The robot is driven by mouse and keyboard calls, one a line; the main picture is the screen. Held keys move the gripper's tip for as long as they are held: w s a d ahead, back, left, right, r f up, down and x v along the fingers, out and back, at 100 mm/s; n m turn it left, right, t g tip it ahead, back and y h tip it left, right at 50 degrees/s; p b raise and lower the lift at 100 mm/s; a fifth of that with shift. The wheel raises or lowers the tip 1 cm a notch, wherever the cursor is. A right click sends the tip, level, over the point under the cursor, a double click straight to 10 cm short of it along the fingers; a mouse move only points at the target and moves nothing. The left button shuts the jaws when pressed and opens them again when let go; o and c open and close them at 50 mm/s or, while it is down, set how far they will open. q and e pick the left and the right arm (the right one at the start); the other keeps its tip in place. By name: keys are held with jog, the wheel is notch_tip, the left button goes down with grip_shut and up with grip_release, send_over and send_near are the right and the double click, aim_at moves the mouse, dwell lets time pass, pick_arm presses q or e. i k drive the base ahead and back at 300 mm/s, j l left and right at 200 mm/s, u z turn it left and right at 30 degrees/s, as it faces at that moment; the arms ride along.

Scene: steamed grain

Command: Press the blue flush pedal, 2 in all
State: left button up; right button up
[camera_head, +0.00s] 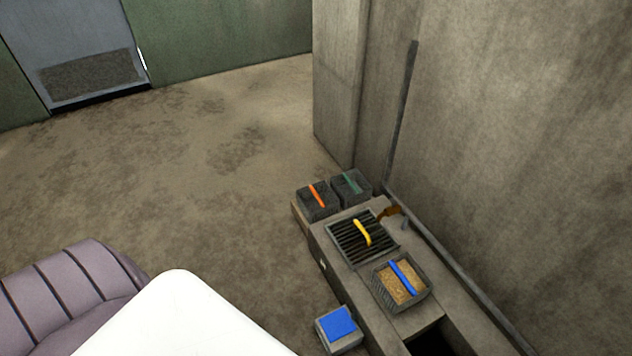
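A blue flush pedal (338,323) sits on a small grey block (345,344) on the floor, at the bottom middle of the head view. It is beside the left side of a low concrete counter. Its flat blue top is fully visible and nothing touches it. Neither of my grippers shows in this view.
The counter (365,289) runs along the right wall. On it are a dark grate (349,241) with a yellow handle, a blue-handled basket of grain (392,290), and two dark boxes with orange (318,210) and green (351,188) handles. Open floor (200,200) lies left.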

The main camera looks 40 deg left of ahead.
aim_at(338, 323)
jog(key=k+u, duration=0.25)
jog(key=k, duration=0.2)
jog(key=k+j+u, duration=0.15)
jog(key=k+u, duration=0.15)
jog(key=k, duration=0.1)
